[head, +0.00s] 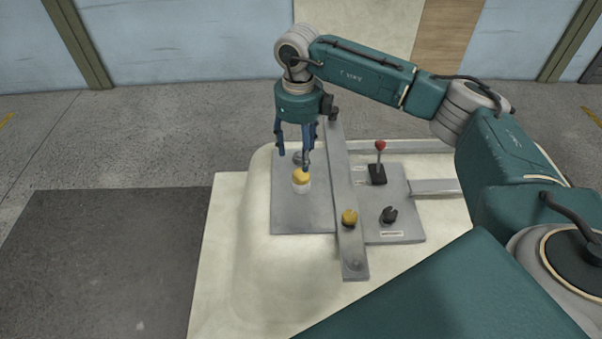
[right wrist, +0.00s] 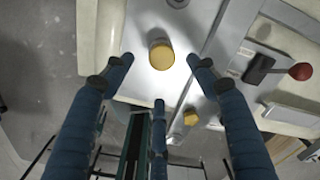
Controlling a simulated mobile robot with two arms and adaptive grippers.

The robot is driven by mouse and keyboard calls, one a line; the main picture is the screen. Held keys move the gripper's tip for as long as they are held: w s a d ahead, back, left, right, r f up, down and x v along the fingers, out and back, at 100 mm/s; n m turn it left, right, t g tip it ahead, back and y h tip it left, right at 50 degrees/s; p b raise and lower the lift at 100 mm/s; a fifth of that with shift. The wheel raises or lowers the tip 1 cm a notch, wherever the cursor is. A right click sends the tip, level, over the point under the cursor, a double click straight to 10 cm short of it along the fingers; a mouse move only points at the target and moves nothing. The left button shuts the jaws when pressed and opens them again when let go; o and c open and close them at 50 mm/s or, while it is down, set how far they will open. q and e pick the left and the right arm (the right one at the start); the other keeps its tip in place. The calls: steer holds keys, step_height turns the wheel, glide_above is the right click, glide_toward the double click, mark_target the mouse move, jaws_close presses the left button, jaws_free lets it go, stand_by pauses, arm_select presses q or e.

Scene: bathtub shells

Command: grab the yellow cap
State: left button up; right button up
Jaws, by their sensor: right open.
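In the right wrist view the yellow cap (right wrist: 161,57) lies between and a little ahead of the open fingertips (right wrist: 160,74). Nothing is held. I cannot tell from these frames whether a finger touches the cap. My left gripper is in neither view.
Further right are a red-tipped lever (head: 379,160) and a black knob (head: 389,214). The pale shell (head: 228,260) has bare room at its front left.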

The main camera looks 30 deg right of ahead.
mark_target(300, 173)
step_height(300, 173, down, 2)
steer(key=shift+f, duration=0.1)
steer(key=shift+f+p, duration=0.55)
steer(key=shift+f, duration=0.05)
step_height(300, 173, down, 4)
steer(key=shift+d+r+p, duration=0.1)
steer(key=shift+r+p, duration=0.1)
steer(key=shift+p, duration=0.55)
steer(key=shift+w+f, duration=0.15)
steer(key=shift+f, duration=0.25)
steer(key=shift+c, duration=0.2)
steer(key=c, duration=1.2)
